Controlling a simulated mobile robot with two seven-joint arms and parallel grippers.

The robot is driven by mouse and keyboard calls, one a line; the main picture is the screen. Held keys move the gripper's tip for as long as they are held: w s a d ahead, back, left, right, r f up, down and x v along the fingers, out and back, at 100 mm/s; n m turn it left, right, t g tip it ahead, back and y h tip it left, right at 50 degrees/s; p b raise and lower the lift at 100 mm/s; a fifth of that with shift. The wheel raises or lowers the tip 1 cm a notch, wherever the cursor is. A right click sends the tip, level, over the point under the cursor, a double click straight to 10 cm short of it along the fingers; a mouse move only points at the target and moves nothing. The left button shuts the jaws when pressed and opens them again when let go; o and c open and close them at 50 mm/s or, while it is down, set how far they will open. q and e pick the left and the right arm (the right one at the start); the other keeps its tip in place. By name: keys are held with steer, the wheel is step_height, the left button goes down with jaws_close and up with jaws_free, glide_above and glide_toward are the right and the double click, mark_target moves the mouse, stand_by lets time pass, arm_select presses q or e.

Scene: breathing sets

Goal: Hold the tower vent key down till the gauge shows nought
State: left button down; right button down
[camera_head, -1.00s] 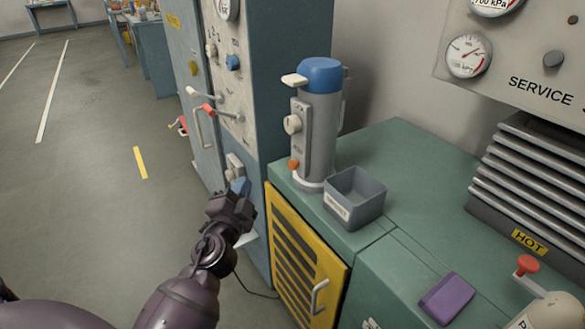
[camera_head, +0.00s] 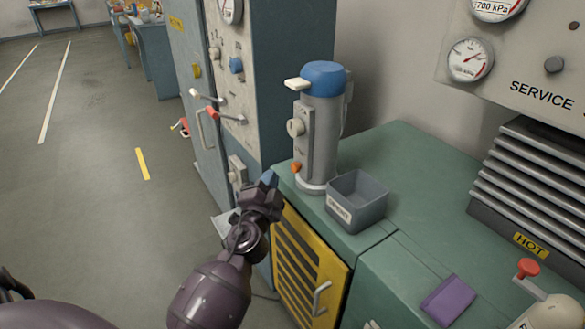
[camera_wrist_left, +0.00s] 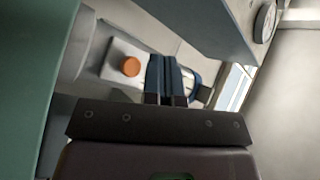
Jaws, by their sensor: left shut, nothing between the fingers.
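The tower (camera_head: 324,125) is a grey cylinder with a blue cap, upright at the back left of the green bench. An orange round key (camera_head: 296,167) sits low on its front panel; it also shows in the wrist view (camera_wrist_left: 131,66). A white knob (camera_head: 296,127) and a cream lever (camera_head: 298,84) are above it. My left gripper (camera_head: 269,180), with blue fingertips, is shut and empty, just left of and below the orange key, apart from it. In the wrist view its fingers (camera_wrist_left: 167,80) lie right of the key. My right gripper is out of view.
A grey open bin (camera_head: 357,217) stands right of the tower. A wall gauge (camera_head: 470,60) hangs above a ribbed unit marked HOT (camera_head: 530,244).

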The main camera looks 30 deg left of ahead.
mark_target(295, 168)
arm_select(q)
steer(key=shift+w+d, duration=0.25)
steer(key=shift+w, duration=0.3)
steer(key=shift+w+d, duration=0.2)
steer(key=shift+w, duration=0.35)
steer(key=shift+w, duration=0.15)
stand_by(1.2)
steer(key=shift+w+d+b, duration=0.15)
steer(key=shift+w+b, duration=0.1)
steer(key=shift+b, duration=0.05)
steer(key=shift+w+d, duration=0.3)
steer(key=shift+w, duration=0.25)
stand_by(4.7)
